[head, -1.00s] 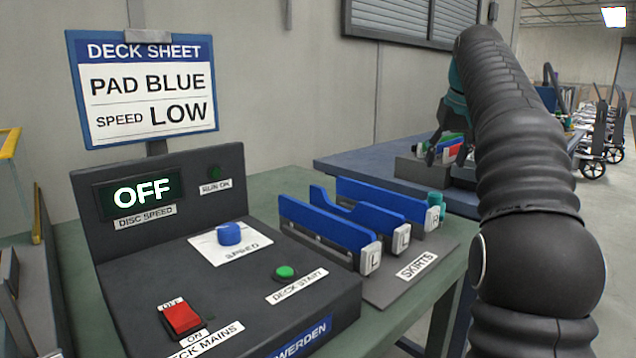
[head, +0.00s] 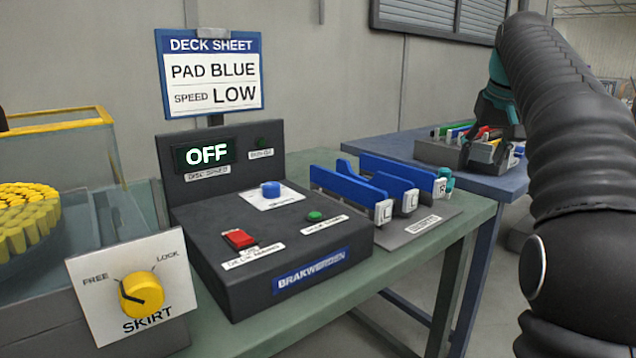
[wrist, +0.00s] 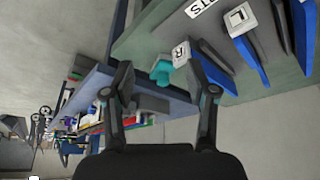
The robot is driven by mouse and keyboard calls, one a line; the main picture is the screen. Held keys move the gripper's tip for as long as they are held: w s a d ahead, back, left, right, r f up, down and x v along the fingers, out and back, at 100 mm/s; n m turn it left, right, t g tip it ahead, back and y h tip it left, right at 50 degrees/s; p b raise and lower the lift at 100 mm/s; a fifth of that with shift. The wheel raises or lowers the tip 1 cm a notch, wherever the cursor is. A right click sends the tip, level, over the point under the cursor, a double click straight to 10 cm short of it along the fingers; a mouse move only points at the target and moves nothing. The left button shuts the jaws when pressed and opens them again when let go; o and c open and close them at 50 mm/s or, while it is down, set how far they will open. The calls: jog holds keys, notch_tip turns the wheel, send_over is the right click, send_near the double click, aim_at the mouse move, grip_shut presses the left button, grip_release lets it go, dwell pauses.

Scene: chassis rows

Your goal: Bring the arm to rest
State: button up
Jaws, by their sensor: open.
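My arm (head: 575,130) is a black ribbed sleeve with teal parts, raised along the right side of the head view. My gripper (wrist: 166,95) shows in the wrist view with its two dark fingers spread wide and nothing between them. In the head view the gripper (head: 482,150) is partly visible in front of the far blue table and is too small to read well.
A black control box (head: 290,230) reading OFF stands on the green bench (head: 235,340). Several blue skirts (head: 345,190) stand in a rack beside it. A yellow SKIRT knob (head: 142,294) is at lower left. A blue table (head: 400,150) with coloured parts is behind.

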jog(key=s+a+f, duration=0.3)
jog(key=s+a, duration=0.4)
jog(key=s+a+f, duration=0.4)
jog(key=s+f, duration=0.7)
jog(key=s, duration=0.1)
jog(key=s+a+f+n+t, duration=0.1)
jog(key=s+a+f, duration=0.4)
jog(key=s+f, duration=0.7)
jog(key=shift+s+a+f+y, duration=0.15)
jog(key=shift+a+f+y, duration=0.15)
